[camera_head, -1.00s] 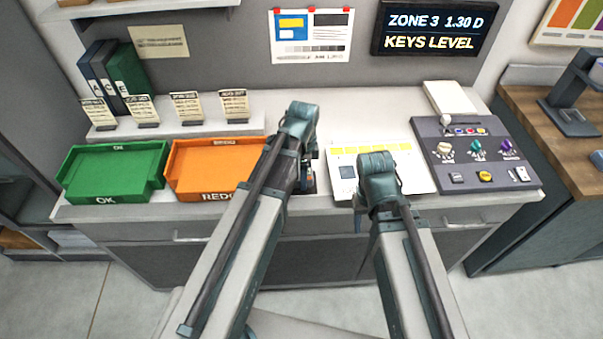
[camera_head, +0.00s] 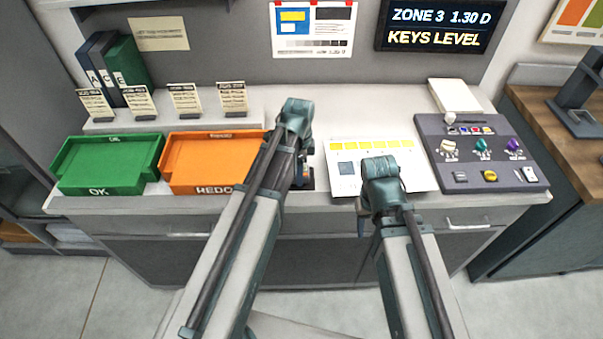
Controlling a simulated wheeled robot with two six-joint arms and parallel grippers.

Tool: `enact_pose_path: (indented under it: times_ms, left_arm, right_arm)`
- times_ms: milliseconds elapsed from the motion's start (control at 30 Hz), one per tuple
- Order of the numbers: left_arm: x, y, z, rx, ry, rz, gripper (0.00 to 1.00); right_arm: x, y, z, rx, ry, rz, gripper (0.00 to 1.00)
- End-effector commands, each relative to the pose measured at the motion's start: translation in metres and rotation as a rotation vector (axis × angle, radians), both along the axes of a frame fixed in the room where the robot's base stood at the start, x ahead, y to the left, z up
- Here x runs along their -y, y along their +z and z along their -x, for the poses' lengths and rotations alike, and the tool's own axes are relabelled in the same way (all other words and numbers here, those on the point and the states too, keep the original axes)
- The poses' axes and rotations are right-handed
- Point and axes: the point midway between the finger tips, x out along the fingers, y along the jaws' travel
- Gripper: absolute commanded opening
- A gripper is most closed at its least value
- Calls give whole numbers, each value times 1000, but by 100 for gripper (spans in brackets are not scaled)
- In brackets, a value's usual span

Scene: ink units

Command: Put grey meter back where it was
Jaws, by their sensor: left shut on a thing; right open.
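My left gripper (camera_head: 306,178) is over the desk, between the orange tray and the white printed sheet, mostly hidden behind its own arm. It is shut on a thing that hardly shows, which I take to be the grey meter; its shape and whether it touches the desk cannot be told. My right gripper (camera_head: 362,206) is open and empty at the desk's front edge, below the sheet, partly hidden by its wrist. The white sheet (camera_head: 410,165) has a row of yellow patches and a small grey-blue square.
The orange tray (camera_head: 215,188) and green tray (camera_head: 100,188) stand at left. A dark control panel (camera_head: 520,178) with knobs is at right, with a pale block (camera_head: 455,95) behind it. Small cards stand on a ledge (camera_head: 160,119) behind the trays.

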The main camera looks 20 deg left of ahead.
Motion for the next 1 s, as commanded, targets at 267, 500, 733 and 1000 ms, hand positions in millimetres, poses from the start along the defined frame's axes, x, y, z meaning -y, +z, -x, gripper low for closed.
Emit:
enact_pose_path:
  times_ms: [267, 500, 733, 1000]
  left_arm:
    - [0, -2, 0, 0, 0, 0, 75]
    - [0, -2, 0, 0, 0, 0, 94]
    - [0, -1, 0, 0, 0, 0, 94]
    - [0, 18, 0, 0, 0, 0, 94]
  right_arm:
    - [0, -2, 0, 0, 0, 0, 50]
    - [0, -2, 0, 0, 0, 0, 50]
    - [0, -1, 0, 0, 0, 0, 50]
    - [0, 18, 0, 0, 0, 0, 50]
